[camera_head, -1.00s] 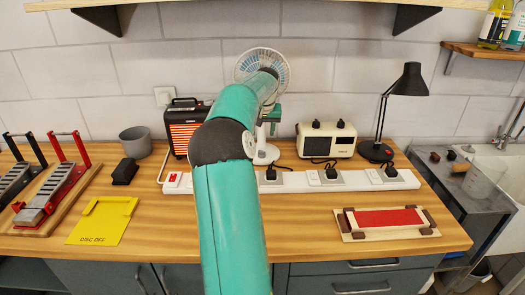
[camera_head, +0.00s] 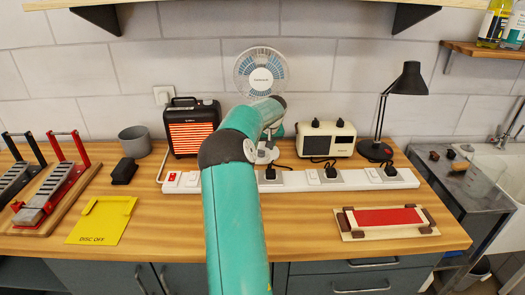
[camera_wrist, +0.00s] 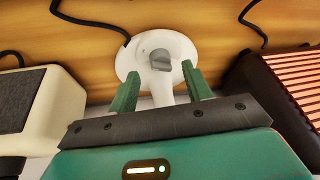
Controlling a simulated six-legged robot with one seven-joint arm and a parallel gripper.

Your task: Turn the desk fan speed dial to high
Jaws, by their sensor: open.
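The desk fan (camera_head: 261,72) stands at the back of the bench, with a round caged head and a white base. In the wrist view its white round base (camera_wrist: 133,58) carries a grey dial (camera_wrist: 160,60). My gripper (camera_wrist: 160,86) is open, its two green fingers apart, with the fan's white stem between or behind them. The dial sits just beyond the fingertips, and I see no contact with it. In the head view my arm hides the dial and most of the fan's stem.
A heater with glowing orange bars (camera_head: 192,128) stands left of the fan, and a cream radio-like box (camera_head: 326,139) stands right. A black lamp (camera_head: 400,100) is farther right. A white power strip (camera_head: 345,179) with plugs runs in front. A grey cup (camera_head: 135,141) stands left.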

